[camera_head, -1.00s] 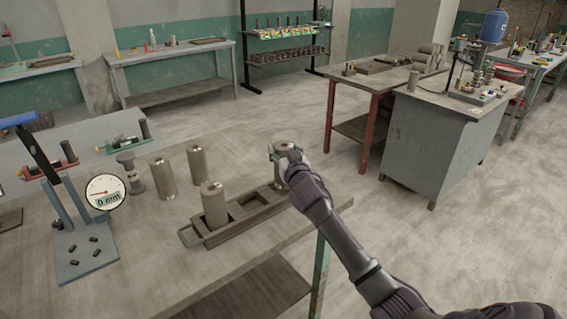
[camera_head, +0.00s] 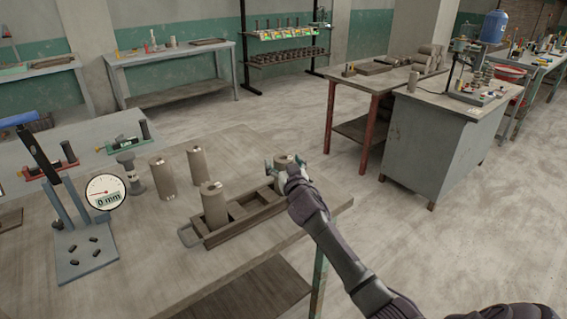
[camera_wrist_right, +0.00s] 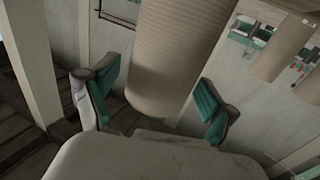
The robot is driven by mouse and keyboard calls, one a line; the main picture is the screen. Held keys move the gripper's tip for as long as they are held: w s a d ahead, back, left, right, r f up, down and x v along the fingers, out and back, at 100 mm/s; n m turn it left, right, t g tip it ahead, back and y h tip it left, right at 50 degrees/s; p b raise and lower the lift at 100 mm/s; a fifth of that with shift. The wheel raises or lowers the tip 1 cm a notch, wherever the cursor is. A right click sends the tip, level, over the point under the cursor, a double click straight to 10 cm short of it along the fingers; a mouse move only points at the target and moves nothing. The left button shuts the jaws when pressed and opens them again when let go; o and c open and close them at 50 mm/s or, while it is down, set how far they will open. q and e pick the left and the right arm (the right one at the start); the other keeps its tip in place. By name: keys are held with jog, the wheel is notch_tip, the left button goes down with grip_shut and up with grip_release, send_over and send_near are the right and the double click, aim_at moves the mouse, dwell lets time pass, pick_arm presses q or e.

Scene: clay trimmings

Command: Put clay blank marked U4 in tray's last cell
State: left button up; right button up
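A long brown tray (camera_head: 215,239) with a handle at its left end lies on the near table. One clay blank (camera_head: 213,205) stands in its left part, and the middle of the tray is empty. Another blank (camera_head: 284,161) is upright at the tray's right end, partly hidden by my right gripper (camera_head: 284,168). That gripper's fingers are spread around the blank. In the right wrist view the blank (camera_wrist_right: 175,50) is between the green-padded fingers with a gap on each side. My left gripper is not in view.
Two more blanks (camera_head: 162,178) (camera_head: 197,163) stand behind the tray. A dial gauge (camera_head: 104,192) reading 0 mm and a grey stand (camera_head: 84,250) are at the left. The table is clear in front of the tray.

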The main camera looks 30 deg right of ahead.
jog(key=shift+s, duration=0.1)
jog(key=v, duration=1.2)
jog(key=shift+b, duration=0.3)
jog(key=shift+r, duration=0.1)
